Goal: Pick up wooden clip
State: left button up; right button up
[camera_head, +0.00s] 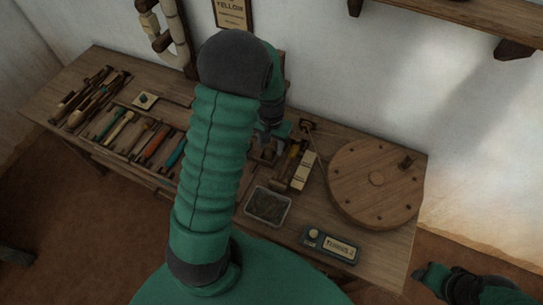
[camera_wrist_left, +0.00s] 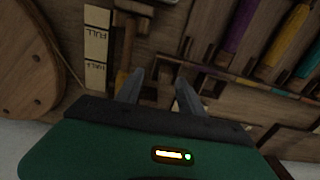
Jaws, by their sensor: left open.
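My left gripper (camera_wrist_left: 158,86) is open, with its two dark fingers apart and nothing seen held between them. Small brown wooden pieces (camera_wrist_left: 165,55) lie on the table just beyond its fingertips; I cannot tell for sure which is the wooden clip. In the head view the left gripper (camera_head: 266,134) hangs over the middle of the table, partly hidden behind my green arm. My right gripper (camera_head: 428,273) is at the lower right, off the table; its jaws are unclear.
A round wooden disc (camera_head: 375,182) lies at the table's right. A cream card (camera_wrist_left: 96,45) lies left of the fingers. A grey tray (camera_head: 267,205) and a labelled box (camera_head: 331,245) lie near the front edge. Coloured-handled tools (camera_head: 152,143) lie left. A shelf (camera_head: 460,12) is above.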

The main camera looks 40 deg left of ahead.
aim_at(268, 149)
pick_arm(q)
jog(key=f, duration=0.1)
jog(key=a+f, duration=0.1)
jog(key=f, duration=0.1)
jog(key=shift+a+f, duration=0.25)
jog(key=shift+f, duration=0.15)
jog(key=shift+a, duration=0.2)
jog(key=shift+d+r, duration=0.15)
jog(key=shift+d, duration=0.1)
jog(key=c, duration=0.3)
jog(key=shift+d+r, duration=0.15)
jog(key=shift+d, duration=0.25)
jog(key=c, duration=0.5)
grip_shut()
jog(key=shift+a, duration=0.35)
pick_arm(e)
jog(key=shift+a+f, duration=0.25)
jog(key=shift+a, duration=0.5)
